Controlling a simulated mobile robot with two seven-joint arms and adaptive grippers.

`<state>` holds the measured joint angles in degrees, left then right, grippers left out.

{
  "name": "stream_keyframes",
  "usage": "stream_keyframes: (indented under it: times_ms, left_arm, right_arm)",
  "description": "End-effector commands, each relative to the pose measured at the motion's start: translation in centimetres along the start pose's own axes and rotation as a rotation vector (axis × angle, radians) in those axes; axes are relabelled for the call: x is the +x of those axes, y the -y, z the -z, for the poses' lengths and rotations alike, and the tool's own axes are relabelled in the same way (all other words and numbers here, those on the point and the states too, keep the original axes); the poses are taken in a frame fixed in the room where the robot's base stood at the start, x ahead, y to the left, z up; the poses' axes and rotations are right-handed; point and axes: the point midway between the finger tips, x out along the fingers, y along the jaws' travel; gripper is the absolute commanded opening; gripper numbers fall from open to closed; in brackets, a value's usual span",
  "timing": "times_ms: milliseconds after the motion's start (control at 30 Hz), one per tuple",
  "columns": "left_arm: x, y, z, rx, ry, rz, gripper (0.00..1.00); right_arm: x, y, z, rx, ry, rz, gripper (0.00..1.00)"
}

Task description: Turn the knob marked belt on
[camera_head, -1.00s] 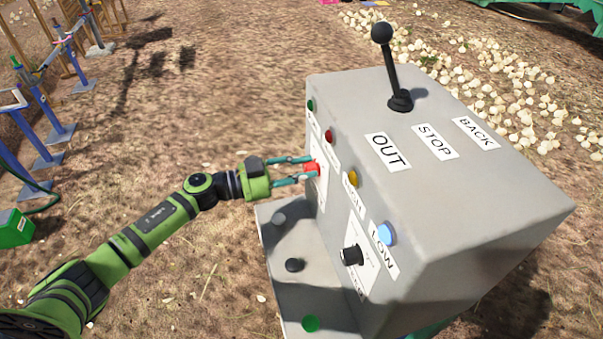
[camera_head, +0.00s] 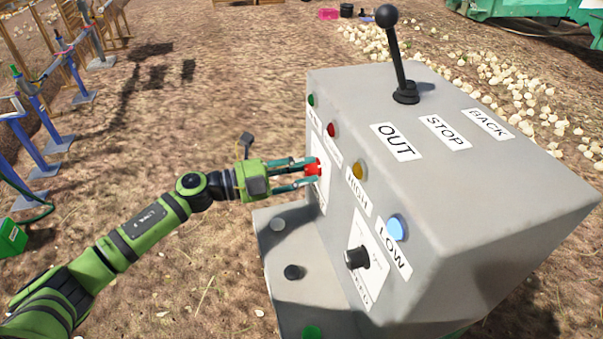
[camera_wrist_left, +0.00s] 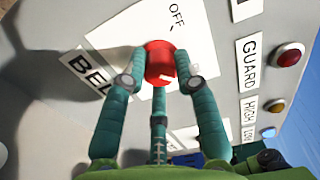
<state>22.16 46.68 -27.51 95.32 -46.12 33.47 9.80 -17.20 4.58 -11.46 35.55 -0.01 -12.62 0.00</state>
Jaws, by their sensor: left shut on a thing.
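The red knob (camera_head: 315,169) sits on the front face of the grey control box (camera_head: 470,220), on a white plate. The fingers also show around the knob in the left wrist view (camera_wrist_left: 160,78). The knob's pointer mark cannot be made out. My right gripper is not in view.
A black knob (camera_head: 357,258) sits lower right on the same face, near a lit blue lamp (camera_head: 397,228) labelled LOW. A black lever (camera_head: 397,60) rises from the top. A ledge (camera_head: 290,240) with buttons juts out below. Onions (camera_head: 500,90) lie behind.

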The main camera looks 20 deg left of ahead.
Motion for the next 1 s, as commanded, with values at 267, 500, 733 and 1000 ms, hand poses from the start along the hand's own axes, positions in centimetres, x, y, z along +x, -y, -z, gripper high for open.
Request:
stream_keyframes:
  times_ms: [267,500,733,1000]
  left_arm:
    - [0.13,0.12,0.34,0.044,-0.010,0.002,0.00]
    - [0.14,0.02,0.41,0.044,-0.012,0.000,0.00]
    - [0.12,-0.09,0.39,0.042,-0.011,-0.001,0.54]
    - [-0.01,-0.15,0.19,0.041,-0.005,-0.003,0.54]
  right_arm:
    - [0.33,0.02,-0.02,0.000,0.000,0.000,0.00]
    - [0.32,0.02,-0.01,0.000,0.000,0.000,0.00]
    - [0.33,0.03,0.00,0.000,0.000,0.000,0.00]
    - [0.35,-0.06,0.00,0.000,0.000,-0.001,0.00]
